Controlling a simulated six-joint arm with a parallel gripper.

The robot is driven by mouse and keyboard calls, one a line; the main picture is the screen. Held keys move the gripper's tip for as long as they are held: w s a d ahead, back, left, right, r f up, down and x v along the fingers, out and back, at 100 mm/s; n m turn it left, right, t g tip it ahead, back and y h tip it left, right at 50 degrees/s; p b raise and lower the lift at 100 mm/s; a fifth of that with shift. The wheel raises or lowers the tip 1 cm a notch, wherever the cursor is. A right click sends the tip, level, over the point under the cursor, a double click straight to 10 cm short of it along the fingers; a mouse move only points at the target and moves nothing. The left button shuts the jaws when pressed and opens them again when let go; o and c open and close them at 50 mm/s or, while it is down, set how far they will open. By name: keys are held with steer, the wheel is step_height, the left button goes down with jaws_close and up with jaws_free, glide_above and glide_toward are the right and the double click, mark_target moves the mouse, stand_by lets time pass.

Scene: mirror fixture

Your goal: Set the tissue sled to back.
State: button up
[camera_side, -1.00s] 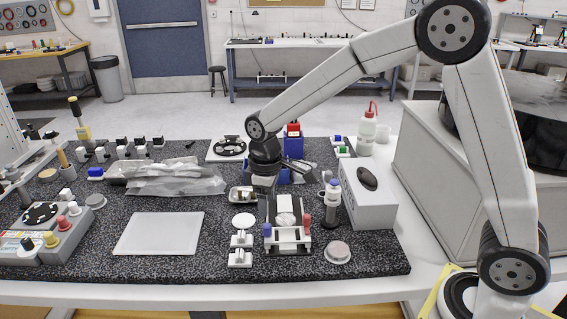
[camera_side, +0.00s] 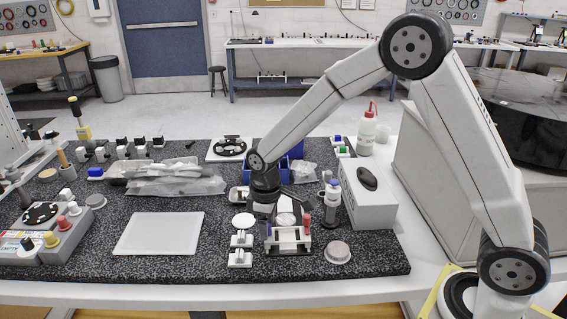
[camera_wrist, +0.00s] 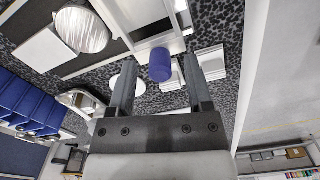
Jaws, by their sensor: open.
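A small fixture with a white frame (camera_side: 290,246) stands near the front of the dark speckled board. It carries a red knob (camera_side: 307,225) at its right end. A blue knob (camera_wrist: 160,66) stands up from the frame in the wrist view; in the side view my gripper mostly hides it. A round shiny disc on a pale plate (camera_wrist: 84,29) lies inside the frame. I cannot tell which part is the tissue sled. My gripper (camera_side: 268,222) points down at the fixture's left end. Its fingers (camera_wrist: 160,62) are open, one on each side of the blue knob, with gaps visible.
Small white blocks (camera_side: 240,259) and a white disc (camera_side: 243,221) lie close on the left. A bottle (camera_side: 333,205) and a white box (camera_side: 368,200) stand close on the right. A round grey-pink disc (camera_side: 337,252) lies front right. A flat white plate (camera_side: 158,233) lies farther left.

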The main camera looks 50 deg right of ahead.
steer(key=shift+f, duration=0.45)
jaws_close()
stand_by(1.2)
